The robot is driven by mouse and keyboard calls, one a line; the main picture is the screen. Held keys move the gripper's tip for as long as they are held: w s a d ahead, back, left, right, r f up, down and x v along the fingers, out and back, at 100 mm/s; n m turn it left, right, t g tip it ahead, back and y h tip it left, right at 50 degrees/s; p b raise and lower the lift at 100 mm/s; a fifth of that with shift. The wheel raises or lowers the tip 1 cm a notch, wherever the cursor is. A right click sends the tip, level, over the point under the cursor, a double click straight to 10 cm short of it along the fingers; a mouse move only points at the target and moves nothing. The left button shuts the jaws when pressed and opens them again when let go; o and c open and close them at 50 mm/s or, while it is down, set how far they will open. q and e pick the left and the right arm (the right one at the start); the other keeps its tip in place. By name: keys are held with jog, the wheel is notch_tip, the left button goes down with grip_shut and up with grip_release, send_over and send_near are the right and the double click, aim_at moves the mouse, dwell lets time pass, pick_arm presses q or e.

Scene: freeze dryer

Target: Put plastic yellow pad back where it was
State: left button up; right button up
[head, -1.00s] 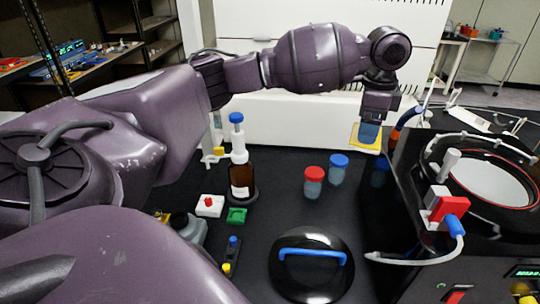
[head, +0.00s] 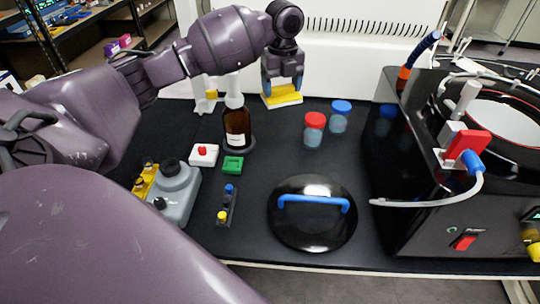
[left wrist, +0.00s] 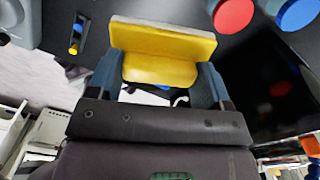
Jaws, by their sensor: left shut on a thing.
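The yellow pad (head: 283,94) is a flat yellow piece with a pale edge. My left gripper (head: 283,84) is shut on it at the back of the black bench, in front of the white panel. In the left wrist view the pad (left wrist: 160,48) spans the space between the blue-grey fingers of the left gripper (left wrist: 160,82). It hangs low near the bench; I cannot tell whether it touches. My right gripper does not show in either view.
A brown bottle (head: 237,128) stands left of the pad. A red-capped jar (head: 314,130) and a blue-capped jar (head: 340,116) stand to its right. A black lid with a blue handle (head: 312,222) lies in front. The freeze dryer (head: 430,212) fills the right side.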

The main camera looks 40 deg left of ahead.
pick_arm(q)
jog(key=shift+s+a+f, duration=0.15)
jog(key=shift+a+f, duration=0.35)
jog(key=shift+f, duration=0.1)
jog(key=shift+m, duration=0.3)
notch_tip(320, 180, down, 19)
jog(key=b, duration=0.3)
jog(key=shift+f, duration=0.35)
jog(key=shift+r, duration=0.1)
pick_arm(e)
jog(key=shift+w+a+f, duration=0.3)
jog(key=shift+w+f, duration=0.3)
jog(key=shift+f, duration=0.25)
pick_arm(q)
jog(key=shift+f, duration=0.2)
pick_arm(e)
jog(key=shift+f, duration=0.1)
